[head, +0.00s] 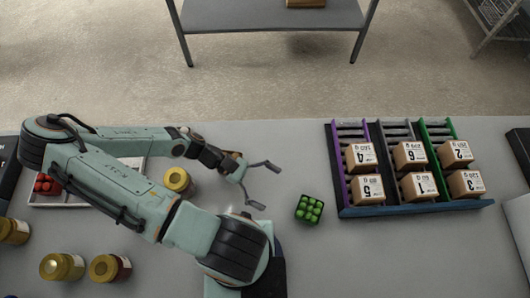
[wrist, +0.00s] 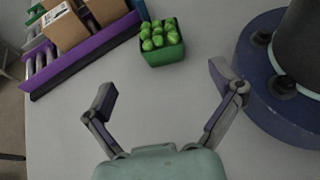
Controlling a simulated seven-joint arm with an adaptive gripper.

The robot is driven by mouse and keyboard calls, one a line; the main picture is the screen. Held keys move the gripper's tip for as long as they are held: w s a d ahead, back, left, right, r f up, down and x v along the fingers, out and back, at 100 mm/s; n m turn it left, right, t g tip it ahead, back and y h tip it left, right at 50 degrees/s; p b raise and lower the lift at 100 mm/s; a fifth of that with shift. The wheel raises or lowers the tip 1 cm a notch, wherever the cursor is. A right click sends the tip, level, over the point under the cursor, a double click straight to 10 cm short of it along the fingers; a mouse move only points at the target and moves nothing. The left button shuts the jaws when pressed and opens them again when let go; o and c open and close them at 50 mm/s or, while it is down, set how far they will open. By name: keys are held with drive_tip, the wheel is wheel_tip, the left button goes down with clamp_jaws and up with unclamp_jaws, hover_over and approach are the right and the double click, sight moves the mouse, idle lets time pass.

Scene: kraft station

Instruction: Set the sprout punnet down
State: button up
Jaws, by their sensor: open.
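The sprout punnet (head: 309,209) is a small green square tub filled with several round green sprouts. It stands upright on the grey table, left of the rack of boxes. In the wrist view the punnet (wrist: 163,52) is beyond the fingertips, near the top middle, with clear table between. My gripper (head: 266,185) is open and empty, to the left of the punnet in the head view. Its two spread fingers (wrist: 161,85) also show in the wrist view, apart from the punnet.
A rack (head: 408,206) with purple, grey and green lanes holds several numbered cardboard boxes at the right. Several yellow-lidded jars (head: 62,267) stand at the left, near a white tray (head: 70,199) with a red punnet (head: 47,184). Bare table surrounds the sprout punnet.

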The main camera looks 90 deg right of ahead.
drive_tip(key=shift+w+d+r, duration=0.1)
drive_tip(key=shift+w, duration=0.15)
drive_tip(key=w+t, duration=0.1)
drive_tip(key=w, duration=0.2)
drive_tip(key=w+a+r+t, duration=0.1)
drive_tip(key=w, duration=0.2)
drive_tip(key=w+a+h, duration=0.1)
drive_tip(key=w, duration=0.1)
drive_tip(key=shift+w+a+r+n+t, duration=0.15)
drive_tip(key=shift+w+r+n+t, duration=0.05)
drive_tip(key=shift+w+n+t, duration=0.2)
drive_tip(key=w+a+r+n+t+h, duration=0.25)
drive_tip(key=w+a+r+t, duration=0.25)
drive_tip(key=w+a+r, duration=0.5)
drive_tip(key=a+r+n+t+h, duration=0.1)
drive_tip(key=a+r+n+t, duration=0.1)
drive_tip(key=a+r+t, duration=0.2)
wheel_tip(320, 180, up, 3)
drive_tip(key=shift+s+a+r, duration=0.15)
drive_tip(key=shift+s, duration=0.05)
drive_tip(key=shift+s+a+r+n+h, duration=0.25)
drive_tip(key=shift+n, duration=0.1)
drive_tip(key=shift+t, duration=0.3)
